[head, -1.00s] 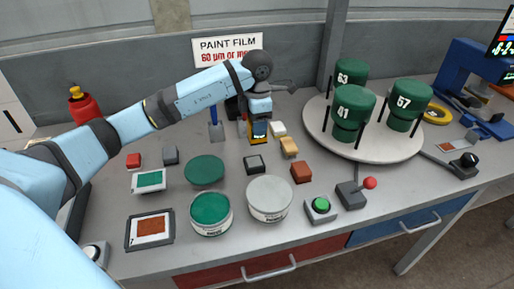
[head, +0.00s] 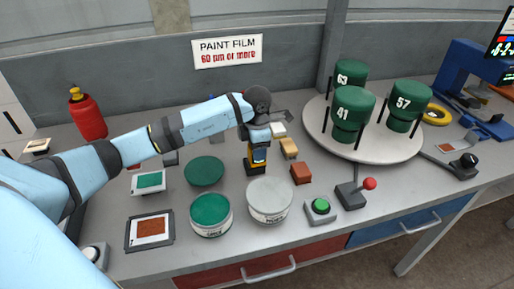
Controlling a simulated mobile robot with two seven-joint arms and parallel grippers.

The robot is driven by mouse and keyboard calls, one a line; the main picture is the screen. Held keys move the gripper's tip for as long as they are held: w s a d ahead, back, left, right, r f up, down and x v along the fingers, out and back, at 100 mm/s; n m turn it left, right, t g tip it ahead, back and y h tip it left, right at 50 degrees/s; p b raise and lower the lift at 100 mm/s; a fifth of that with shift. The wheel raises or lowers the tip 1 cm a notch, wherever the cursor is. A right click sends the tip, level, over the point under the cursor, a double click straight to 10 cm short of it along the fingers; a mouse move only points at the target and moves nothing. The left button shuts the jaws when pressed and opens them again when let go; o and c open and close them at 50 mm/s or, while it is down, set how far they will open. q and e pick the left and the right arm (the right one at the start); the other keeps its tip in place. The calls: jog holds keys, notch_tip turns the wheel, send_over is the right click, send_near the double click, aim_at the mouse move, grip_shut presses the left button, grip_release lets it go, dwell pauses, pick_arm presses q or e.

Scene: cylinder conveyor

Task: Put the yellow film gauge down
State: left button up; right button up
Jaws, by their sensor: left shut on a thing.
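The yellow film gauge (head: 249,158) is mostly hidden by my left gripper (head: 258,158); only small yellow parts show. My left gripper is shut on it and points down, over the spot of a small dark block (head: 256,172) on the grey bench. I cannot tell whether the gauge touches the block or is just in front of or above it. My right gripper is out of view.
The grey paint can (head: 270,200) stands just in front and the green can (head: 211,214) to its left. A green disc (head: 204,171) lies left, and tan (head: 289,148) and brown (head: 301,173) blocks lie right. The turntable (head: 345,150) carries green cylinders.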

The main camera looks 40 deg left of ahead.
pick_arm(q)
jog(key=o, duration=0.8)
jog(key=shift+f, duration=0.1)
jog(key=shift+o, duration=0.2)
jog(key=shift+r, duration=0.65)
notch_tip(320, 180, up, 11)
